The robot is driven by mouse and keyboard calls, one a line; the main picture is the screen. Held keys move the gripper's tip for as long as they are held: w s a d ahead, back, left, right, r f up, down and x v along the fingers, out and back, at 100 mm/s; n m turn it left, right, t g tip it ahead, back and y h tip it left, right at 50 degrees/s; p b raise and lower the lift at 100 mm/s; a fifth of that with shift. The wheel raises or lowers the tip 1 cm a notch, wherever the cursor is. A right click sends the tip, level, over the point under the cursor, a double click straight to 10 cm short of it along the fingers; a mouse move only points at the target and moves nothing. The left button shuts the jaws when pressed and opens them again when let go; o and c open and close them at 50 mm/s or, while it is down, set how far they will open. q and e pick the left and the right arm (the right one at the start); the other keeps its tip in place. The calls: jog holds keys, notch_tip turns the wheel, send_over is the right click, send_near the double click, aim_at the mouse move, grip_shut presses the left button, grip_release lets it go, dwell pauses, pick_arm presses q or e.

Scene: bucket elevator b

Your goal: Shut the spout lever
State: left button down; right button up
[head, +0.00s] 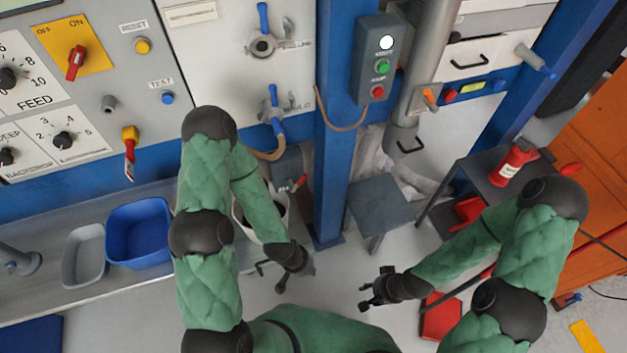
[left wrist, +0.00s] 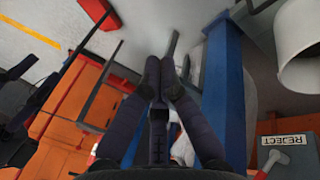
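A grey spout pipe (head: 433,60) comes down right of the blue post in the head view. A lever with an orange handle (head: 430,98) sits on a plate on it, tilted. My right gripper (head: 375,288) is low, below the spout, open and empty. Neither gripper touches the lever.
A blue post (head: 342,150) stands between my left gripper and the spout. A red-handled lever (head: 299,184) and a white bucket (head: 272,222) are near my left arm. A dark table (head: 482,182) holds a red bottle (head: 512,165).

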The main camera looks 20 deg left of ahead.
pick_arm(q)
jog(key=w+a+r+m+t+y, duration=0.2)
jog(key=w+m+t, duration=0.3)
jog(key=w+m, duration=0.35)
jog(key=w+a+r+m+t+y, duration=0.1)
jog(key=w+a+r+m+t, duration=0.1)
jog(key=w+m+t, duration=0.45)
jog(key=w+a+r+m+t+y, duration=0.1)
jog(key=w+r+m+t+y, duration=0.1)
jog(key=w+r+m, duration=0.2)
jog(key=m, duration=0.3)
jog(key=shift+a+r+t, duration=0.25)
jog(key=shift+a+t, duration=0.1)
jog(key=shift+a, duration=0.05)
jog(key=b+x, duration=0.3)
jog(key=x, duration=0.7)
jog(key=shift+s, duration=0.15)
